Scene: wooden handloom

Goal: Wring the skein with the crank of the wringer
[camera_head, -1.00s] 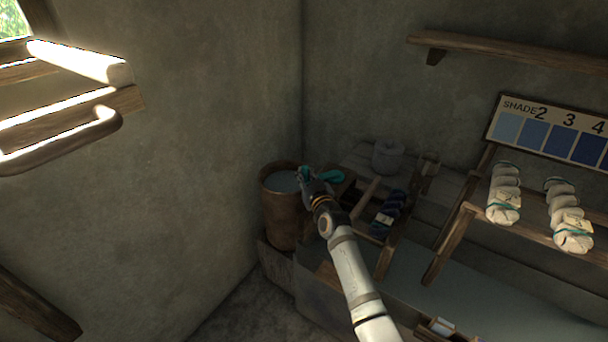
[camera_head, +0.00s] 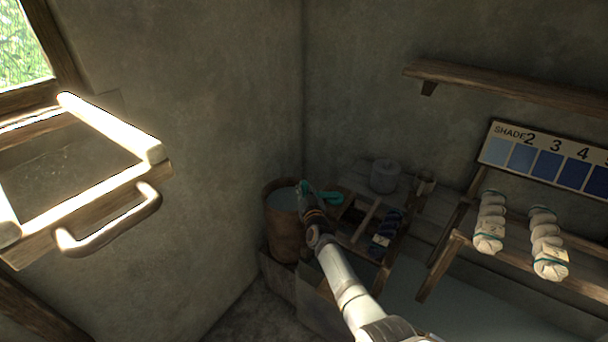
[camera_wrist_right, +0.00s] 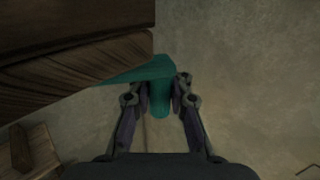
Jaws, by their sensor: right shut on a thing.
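The teal crank (camera_head: 322,195) shows beside the wooden barrel at the back corner. In the right wrist view its bent teal bar (camera_wrist_right: 159,95) runs down between my right gripper's fingers (camera_wrist_right: 160,88). My right gripper (camera_head: 305,192) is shut on this crank. The wringer's wooden body (camera_head: 347,205) is partly visible to the right of the crank. A dark blue skein (camera_head: 386,232) with a pale label hangs by the wooden frame there; how it is fastened is too small to tell. My left gripper is out of view.
The wooden barrel (camera_head: 283,228) holds pale liquid, left of my right gripper. A grey lidded pot (camera_head: 385,176) stands on the bench behind.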

